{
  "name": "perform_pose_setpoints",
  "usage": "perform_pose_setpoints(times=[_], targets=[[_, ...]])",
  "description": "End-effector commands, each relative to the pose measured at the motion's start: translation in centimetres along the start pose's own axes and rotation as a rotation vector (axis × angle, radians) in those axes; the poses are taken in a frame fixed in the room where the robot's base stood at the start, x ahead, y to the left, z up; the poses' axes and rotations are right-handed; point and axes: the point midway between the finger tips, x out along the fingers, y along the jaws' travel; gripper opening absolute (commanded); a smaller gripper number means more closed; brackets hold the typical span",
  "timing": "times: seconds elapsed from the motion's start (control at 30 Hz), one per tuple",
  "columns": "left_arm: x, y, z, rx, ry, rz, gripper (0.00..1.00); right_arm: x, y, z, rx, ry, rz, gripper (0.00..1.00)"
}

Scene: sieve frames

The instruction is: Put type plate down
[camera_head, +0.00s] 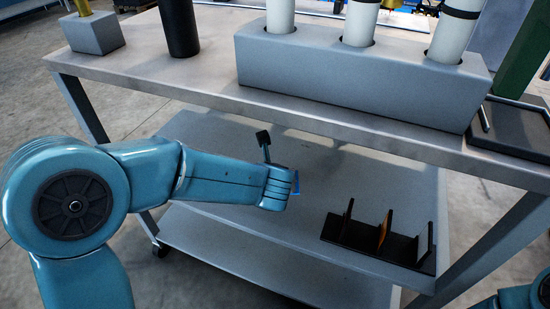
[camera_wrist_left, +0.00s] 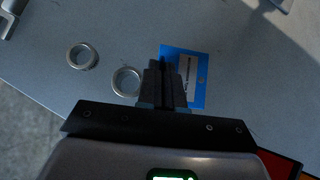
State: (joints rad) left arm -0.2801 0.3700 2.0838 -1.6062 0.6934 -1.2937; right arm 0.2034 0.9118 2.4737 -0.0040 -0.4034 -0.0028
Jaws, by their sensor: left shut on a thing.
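The type plate is a blue plate with a pale label and a small hole, seen in the left wrist view (camera_wrist_left: 199,92). Only a small blue piece of it (camera_head: 296,182) shows in the head view, beyond my arm. My left gripper (camera_wrist_left: 166,70) is shut on the plate, its dark fingers overlapping the plate's left part. The plate is over the cart's middle shelf (camera_head: 315,170); I cannot tell whether it touches the shelf. In the head view my left wrist hides most of the gripper. My right gripper is out of view.
A black rack (camera_head: 345,234) with upright dividers and an orange plate (camera_head: 384,232) stands on the shelf to the right. Two metal rings (camera_wrist_left: 82,56) (camera_wrist_left: 126,82) lie left of the blue plate. The cart's top (camera_head: 215,88) overhangs, carrying a grey block (camera_head: 350,85) with white cylinders.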

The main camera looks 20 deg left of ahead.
Motion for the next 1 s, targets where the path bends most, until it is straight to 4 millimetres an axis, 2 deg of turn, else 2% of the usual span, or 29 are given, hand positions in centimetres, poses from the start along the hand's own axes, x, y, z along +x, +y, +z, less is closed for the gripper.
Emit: perform_pose_setpoints(times=[0.1, 0.23, 0.53, 0.7, 1.0], targets=[[2.6, 0.1, 2.5, -0.004, -0.001, 0.002, 0.00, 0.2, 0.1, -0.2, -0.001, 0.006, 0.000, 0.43], [4.8, 0.1, 4.8, -0.002, -0.001, 0.001, 0.00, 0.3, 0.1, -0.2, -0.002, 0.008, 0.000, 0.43], [7.1, 0.1, 7.2, -0.001, -0.001, 0.000, 0.00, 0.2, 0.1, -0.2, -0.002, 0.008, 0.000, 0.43], [9.7, 0.1, 4.7, 0.002, 0.000, -0.001, 0.00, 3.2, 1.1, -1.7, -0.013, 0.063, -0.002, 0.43], [9.6, 0.1, 4.7, 0.001, -0.001, -0.001, 0.00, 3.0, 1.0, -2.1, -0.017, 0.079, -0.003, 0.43]])
